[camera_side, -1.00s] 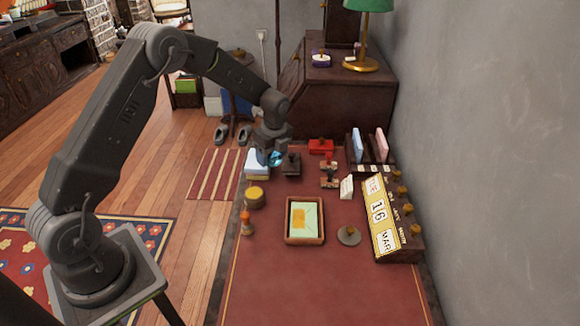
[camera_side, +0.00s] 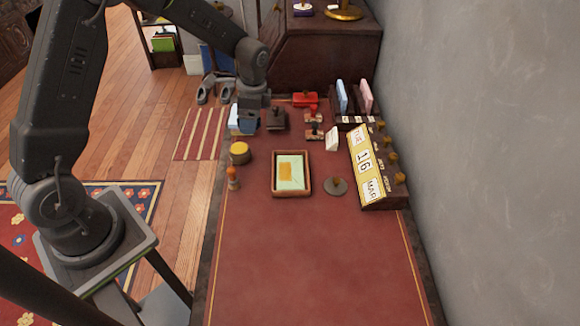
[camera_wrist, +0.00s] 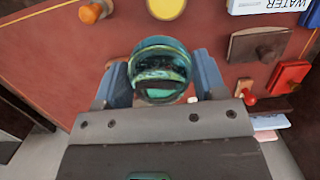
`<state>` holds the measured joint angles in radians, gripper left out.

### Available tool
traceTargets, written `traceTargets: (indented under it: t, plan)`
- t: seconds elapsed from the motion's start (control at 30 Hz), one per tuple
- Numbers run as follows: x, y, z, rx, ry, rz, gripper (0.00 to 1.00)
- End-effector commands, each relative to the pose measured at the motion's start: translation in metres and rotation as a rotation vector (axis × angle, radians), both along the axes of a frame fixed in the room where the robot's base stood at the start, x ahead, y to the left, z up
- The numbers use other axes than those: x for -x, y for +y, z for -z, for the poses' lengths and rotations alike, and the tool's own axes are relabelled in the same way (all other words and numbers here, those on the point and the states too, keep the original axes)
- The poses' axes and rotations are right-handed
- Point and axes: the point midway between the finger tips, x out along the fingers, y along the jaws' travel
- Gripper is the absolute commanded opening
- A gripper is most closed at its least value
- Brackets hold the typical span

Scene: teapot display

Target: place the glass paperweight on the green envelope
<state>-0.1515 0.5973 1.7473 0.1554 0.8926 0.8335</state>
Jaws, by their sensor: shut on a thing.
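The glass paperweight (camera_wrist: 160,70) is a teal, clear round ball between the two blue fingers of my gripper (camera_wrist: 162,84) in the wrist view. My gripper is shut on it. In the side view my gripper (camera_side: 251,108) is at the far left of the desk, over the blue-and-white box and left of the brown stamp; the paperweight cannot be made out there. The pale green envelope (camera_side: 296,183) with an orange patch lies in a small wooden tray (camera_side: 275,188), nearer the camera and to the right of my gripper.
A yellow-topped tin (camera_side: 239,152) and an orange-handled stamp (camera_side: 233,178) stand left of the tray. A grey disc with a knob (camera_side: 336,186) and the calendar (camera_side: 372,170) are to its right. The brown stamp (camera_side: 273,119) is beyond it. The desk's front is clear.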

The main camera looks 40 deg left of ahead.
Motion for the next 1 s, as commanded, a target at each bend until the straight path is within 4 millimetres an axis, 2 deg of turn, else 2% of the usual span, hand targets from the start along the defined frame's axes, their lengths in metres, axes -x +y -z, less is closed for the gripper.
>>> traceTargets:
  t: [0.3, 0.5, 0.77, 1.0]
  plan:
    - [-0.025, -0.061, 0.040, 0.000, 0.001, 0.003, 0.32]
    - [-0.040, -0.093, 0.060, 0.000, 0.000, 0.000, 0.32]
    - [-0.044, -0.103, 0.072, 0.000, -0.001, -0.002, 0.32]
    - [-0.044, -0.103, 0.105, -0.001, 0.000, -0.002, 0.32]
